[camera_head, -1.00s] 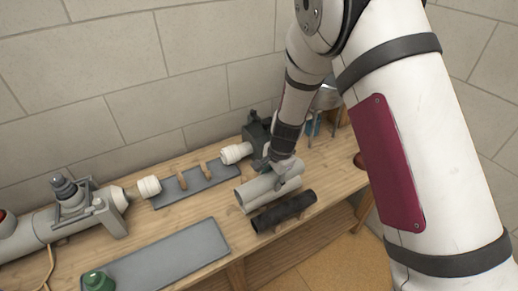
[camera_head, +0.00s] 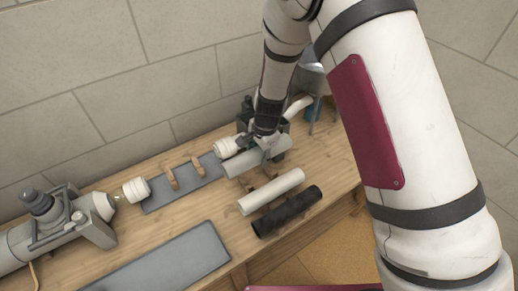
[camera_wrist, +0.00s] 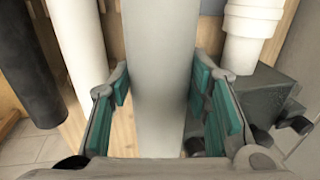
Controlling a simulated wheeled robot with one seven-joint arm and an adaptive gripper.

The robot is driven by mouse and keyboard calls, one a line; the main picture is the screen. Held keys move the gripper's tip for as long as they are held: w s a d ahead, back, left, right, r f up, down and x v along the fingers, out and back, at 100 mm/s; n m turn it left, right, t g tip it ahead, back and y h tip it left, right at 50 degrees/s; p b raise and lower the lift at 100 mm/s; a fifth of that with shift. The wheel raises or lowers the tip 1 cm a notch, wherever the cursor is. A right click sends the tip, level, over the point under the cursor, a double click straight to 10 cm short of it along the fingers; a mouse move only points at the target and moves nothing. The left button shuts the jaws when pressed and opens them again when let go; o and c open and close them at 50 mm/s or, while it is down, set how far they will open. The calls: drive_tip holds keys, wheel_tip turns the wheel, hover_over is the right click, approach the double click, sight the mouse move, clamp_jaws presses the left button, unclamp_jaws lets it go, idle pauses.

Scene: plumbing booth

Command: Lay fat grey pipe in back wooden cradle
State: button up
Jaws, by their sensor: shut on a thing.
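The fat grey pipe (camera_head: 257,158) is in my gripper (camera_head: 264,140), raised behind the white and black pipes. In the wrist view the grey pipe (camera_wrist: 160,70) runs between the teal pads of my gripper (camera_wrist: 163,105), which is shut on it. The back wooden cradle, with two upright wooden supports (camera_head: 172,178), stands empty on a grey plate (camera_head: 180,190) left of the pipe. Part of the plate's right end is hidden near the white fitting and pipe.
A thinner white pipe (camera_head: 271,191) and a black pipe (camera_head: 287,211) lie in front. White ribbed fittings (camera_head: 228,147) (camera_head: 136,190) flank the plate. A grey clamp fixture (camera_head: 68,222) stands left. A bare grey plate (camera_head: 165,262) lies at front left. The wall is close behind.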

drive_tip(key=shift+f+b, duration=1.8)
drive_tip(key=shift+f, duration=2.5)
drive_tip(key=o, duration=1.3)
drive_tip(key=r, duration=0.4)
drive_tip(key=s+d+r, duration=0.1)
drive_tip(key=r, duration=0.3)
drive_tip(key=s+r, duration=0.1)
drive_tip(key=r, duration=0.2)
drive_tip(key=shift+d+r, duration=0.2)
drive_tip(key=shift+r, duration=0.2)
